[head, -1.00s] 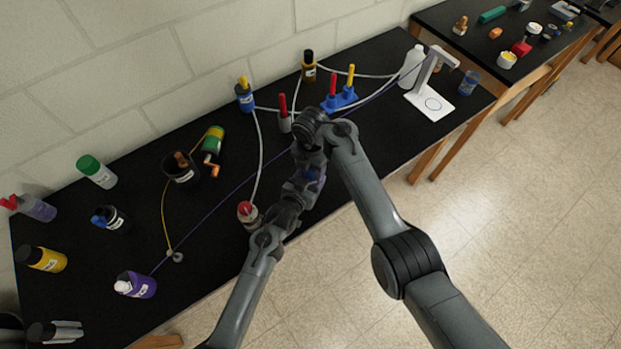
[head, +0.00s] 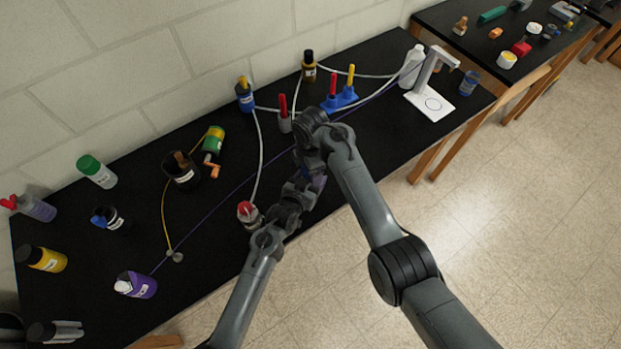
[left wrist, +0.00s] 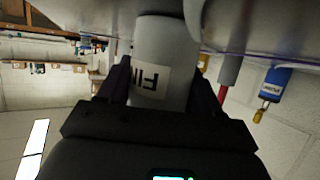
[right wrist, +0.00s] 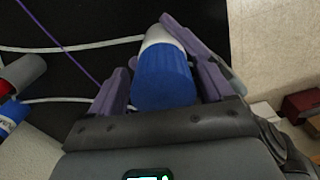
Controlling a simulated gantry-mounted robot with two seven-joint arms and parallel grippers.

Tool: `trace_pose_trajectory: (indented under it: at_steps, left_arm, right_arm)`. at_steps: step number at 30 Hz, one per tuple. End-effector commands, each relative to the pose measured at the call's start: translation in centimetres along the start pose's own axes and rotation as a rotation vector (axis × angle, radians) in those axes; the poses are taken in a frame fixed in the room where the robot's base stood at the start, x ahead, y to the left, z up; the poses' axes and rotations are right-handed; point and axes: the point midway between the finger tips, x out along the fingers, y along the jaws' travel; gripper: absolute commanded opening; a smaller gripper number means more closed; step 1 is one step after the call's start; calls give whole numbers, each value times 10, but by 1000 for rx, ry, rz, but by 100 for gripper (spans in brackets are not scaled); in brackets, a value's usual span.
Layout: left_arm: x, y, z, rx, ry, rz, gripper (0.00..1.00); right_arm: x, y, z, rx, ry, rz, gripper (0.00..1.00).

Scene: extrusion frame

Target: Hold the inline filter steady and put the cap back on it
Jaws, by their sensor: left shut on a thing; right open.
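The inline filter is a pale grey cylinder (left wrist: 165,50) with a partly visible label in the left wrist view. My left gripper (left wrist: 162,75) is shut around its body. In the right wrist view, a ribbed blue cap (right wrist: 164,78) is in line with the filter's pale end (right wrist: 160,38) and appears against it. I cannot tell whether it is fully seated. My right gripper (right wrist: 160,62) is open, its purple fingers on either side of the cap. In the head view my arms cover the filter and cap.
White tubing (head: 259,160) and a purple cord (head: 215,208) cross the black bench.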

Motion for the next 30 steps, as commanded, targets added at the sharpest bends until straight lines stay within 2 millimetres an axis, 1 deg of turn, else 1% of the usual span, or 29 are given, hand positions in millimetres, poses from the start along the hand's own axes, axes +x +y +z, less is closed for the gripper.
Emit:
trace_pose_trajectory:
  at_steps: [2, 5, 12, 16, 19, 26, 27, 30]
  left_arm:
    - [0, -2, 1, -2, -1, -4, 0]
    - [0, -2, 1, -2, -2, -5, 0]
    - [0, -2, 1, -2, -3, -4, 0]
    - [0, -2, 1, -2, -3, -4, 0]
    - [0, -2, 1, -2, -3, -4, 0]
    - [0, -2, 1, -2, -2, -4, 0]
    - [0, -2, 1, -2, -2, -4, 0]
    - [0, -2, 1, -2, -2, -3, 0]
  right_arm:
    - [0, -1, 0, -2, -1, -4, 85]
    - [-4, -1, 0, -3, 0, -4, 85]
    - [-32, 0, -1, -2, 1, -1, 85]
    - [-41, 0, -1, -2, 0, -3, 85]
    - [-44, -1, 0, -2, 0, -4, 85]
    - [-45, -1, 0, -2, -1, -4, 85]
    - [-45, -1, 0, -3, -1, -4, 80]
    - [-47, 0, 0, -36, 0, -3, 80]
